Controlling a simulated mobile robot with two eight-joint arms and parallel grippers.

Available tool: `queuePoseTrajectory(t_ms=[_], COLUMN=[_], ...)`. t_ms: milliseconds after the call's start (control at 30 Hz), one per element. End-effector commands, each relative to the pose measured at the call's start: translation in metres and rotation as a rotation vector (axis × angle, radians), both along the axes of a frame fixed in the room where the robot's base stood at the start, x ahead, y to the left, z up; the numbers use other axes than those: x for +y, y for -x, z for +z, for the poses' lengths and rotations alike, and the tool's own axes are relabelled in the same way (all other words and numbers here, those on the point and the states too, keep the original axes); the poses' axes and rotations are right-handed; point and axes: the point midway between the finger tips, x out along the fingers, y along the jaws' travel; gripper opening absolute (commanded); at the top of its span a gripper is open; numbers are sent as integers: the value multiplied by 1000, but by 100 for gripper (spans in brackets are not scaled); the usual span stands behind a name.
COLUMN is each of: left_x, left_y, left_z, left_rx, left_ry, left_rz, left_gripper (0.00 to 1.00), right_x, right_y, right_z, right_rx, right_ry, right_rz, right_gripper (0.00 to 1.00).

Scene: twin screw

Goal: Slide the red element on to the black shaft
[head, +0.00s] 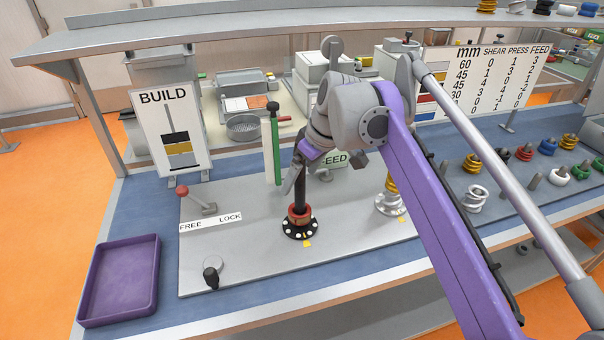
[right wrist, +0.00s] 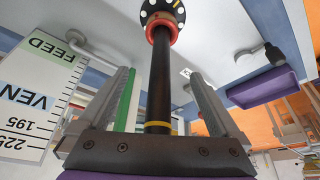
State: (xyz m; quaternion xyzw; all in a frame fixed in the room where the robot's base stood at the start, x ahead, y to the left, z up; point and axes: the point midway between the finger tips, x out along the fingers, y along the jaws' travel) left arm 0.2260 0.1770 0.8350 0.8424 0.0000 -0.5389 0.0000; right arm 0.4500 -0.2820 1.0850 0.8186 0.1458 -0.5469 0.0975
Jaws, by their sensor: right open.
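The black shaft (head: 300,192) stands upright on the grey plate, on a round black flange (head: 299,230) with white dots. The red element (head: 299,214) is around the foot of the shaft, low down by the flange. In the right wrist view the red element (right wrist: 161,27) also shows around the shaft (right wrist: 160,80), at the flange end. My right gripper (head: 295,178) is open at the upper part of the shaft. Its two fingers (right wrist: 158,100) stand apart on either side of the shaft, with nothing gripped between them. My left gripper is not in view.
A second shaft with a yellow element (head: 391,184) stands to the right, partly behind my arm. Several coloured elements sit on pegs further right. A purple tray (head: 120,306) lies at the left. A green gauge post (head: 275,150) stands close behind the black shaft.

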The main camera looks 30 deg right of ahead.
Motion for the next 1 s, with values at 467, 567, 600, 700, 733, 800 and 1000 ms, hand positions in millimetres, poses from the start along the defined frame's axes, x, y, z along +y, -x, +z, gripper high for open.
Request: queuePoseTrajectory(t_ms=[467,567,600,700,733,800,1000], left_x=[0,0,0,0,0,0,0], left_y=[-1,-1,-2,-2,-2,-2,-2], left_z=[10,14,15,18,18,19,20], left_rx=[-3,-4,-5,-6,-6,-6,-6], left_ry=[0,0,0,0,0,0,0], left_rz=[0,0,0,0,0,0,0], left_gripper=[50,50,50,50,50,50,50], right_x=[-7,-10,-11,-12,-13,-14,-14], right_y=[17,24,27,32,34,36,39], right_z=[45,64,71,85,88,95,100], right_rx=[-1,-1,0,0,0,0,0], right_ry=[0,1,1,0,0,0,0], right_rz=[-2,-3,-3,-2,-1,-1,0], right_gripper=[99,99,99,99,99,99,99])
